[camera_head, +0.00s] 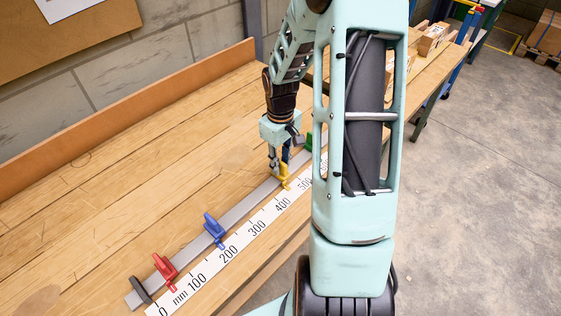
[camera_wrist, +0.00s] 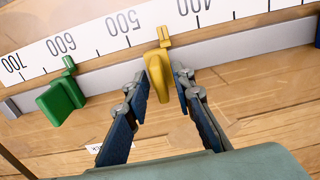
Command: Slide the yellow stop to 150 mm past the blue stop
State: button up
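The yellow stop (camera_head: 284,176) sits on the grey rail (camera_head: 239,211), its pointer between the 400 and 500 marks of the white scale. It also shows in the wrist view (camera_wrist: 159,72). The blue stop (camera_head: 214,230) sits on the rail lower left, its pointer near the 200 mark. Its edge shows at the right of the wrist view (camera_wrist: 317,34).
A red stop (camera_head: 165,271) sits near the scale's zero end. A green stop (camera_wrist: 62,98) sits near 600, beyond the yellow one. A black end piece (camera_head: 141,290) is at the rail's near end. The rail between yellow and blue is clear.

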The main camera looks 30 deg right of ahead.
grip_shut()
jog(key=shift+a, duration=0.1)
jog(key=s+a, duration=0.1)
jog(key=a, duration=0.2)
jog(key=s+a+b, duration=0.1)
jog(key=a, duration=0.2)
jog(key=s+a+b, duration=0.1)
jog(key=a, duration=0.2)
jog(key=shift+s+a+r, duration=0.1)
jog(key=shift+s+a, duration=0.05)
jog(key=shift+o, duration=1.1)
grip_release()
